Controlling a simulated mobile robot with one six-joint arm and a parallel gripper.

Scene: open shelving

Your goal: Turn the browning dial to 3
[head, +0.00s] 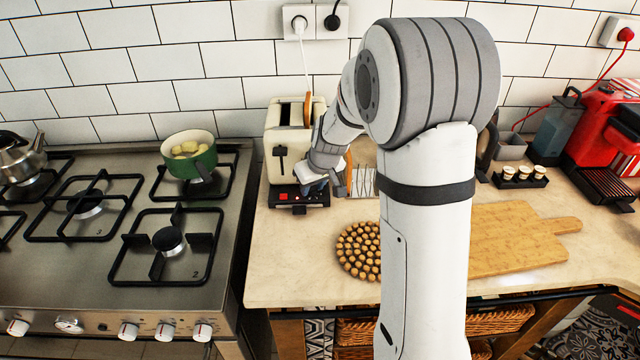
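The cream toaster (276,143) stands against the tiled wall at the back left of the counter. A brown slice, probably bread, sticks up from its top. A dark lever shows on its front face. Its black base has a red button and a small lit spot at the front. My gripper (312,190) is down at the right part of the toaster's front base, pointing toward it. The browning dial is not clearly visible; my gripper covers that area. I cannot tell whether the fingers touch anything or whether they are open.
A gas stove with a green pot (188,154) is left of the counter. A wire rack (362,183) stands right of my gripper. A round cork-like mat (358,250) and a wooden board (515,238) lie in front. A red coffee machine (610,140) stands far right.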

